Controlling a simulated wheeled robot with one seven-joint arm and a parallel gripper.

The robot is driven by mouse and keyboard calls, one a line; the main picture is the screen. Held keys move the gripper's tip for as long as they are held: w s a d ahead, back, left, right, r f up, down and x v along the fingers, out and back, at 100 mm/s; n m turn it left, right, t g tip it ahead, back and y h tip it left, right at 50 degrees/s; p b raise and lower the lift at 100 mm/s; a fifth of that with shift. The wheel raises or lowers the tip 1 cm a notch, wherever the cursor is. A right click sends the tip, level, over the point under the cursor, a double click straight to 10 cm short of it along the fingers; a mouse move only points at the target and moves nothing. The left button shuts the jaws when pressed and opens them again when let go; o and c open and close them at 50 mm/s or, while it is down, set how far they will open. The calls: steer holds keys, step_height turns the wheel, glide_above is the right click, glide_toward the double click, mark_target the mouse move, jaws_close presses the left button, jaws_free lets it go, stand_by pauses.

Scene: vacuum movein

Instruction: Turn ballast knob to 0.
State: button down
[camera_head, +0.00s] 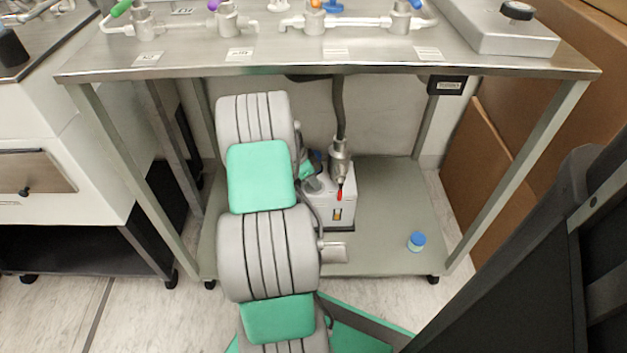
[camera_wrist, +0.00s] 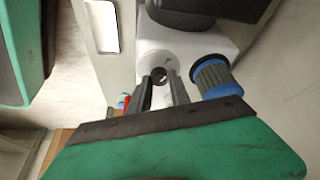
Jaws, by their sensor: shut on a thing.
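The pump (camera_head: 338,210) is a pale box on the lower shelf under the steel table, with a metal fitting and hose at its top. My arm hides its left side in the head view. In the wrist view my gripper (camera_wrist: 164,86) has its two dark fingers on either side of a small dark round knob (camera_wrist: 158,75) on the pump's white face (camera_wrist: 180,47). They are shut on this knob, which I take to be the ballast knob. Its markings are too small to read. A ribbed grey cap with a blue ring (camera_wrist: 215,77) stands just right of the fingers.
The steel table top (camera_head: 290,62) with valves is above my arm, and its legs stand at both sides. A small blue-capped container (camera_head: 417,241) stands on the shelf (camera_head: 385,215) to the right. A hose (camera_head: 338,110) hangs down to the pump. The shelf's right side is mostly free.

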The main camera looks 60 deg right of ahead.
steer(key=shift+r+n+p, duration=0.15)
steer(key=shift+n+p, duration=0.2)
steer(key=shift+n, duration=0.05)
steer(key=shift+f+n, duration=0.2)
steer(key=shift+n, duration=0.1)
steer(key=c, duration=1.2)
jaws_free()
steer(key=p+v, duration=0.3)
steer(key=v, duration=0.5)
steer(key=shift+s+a, duration=0.15)
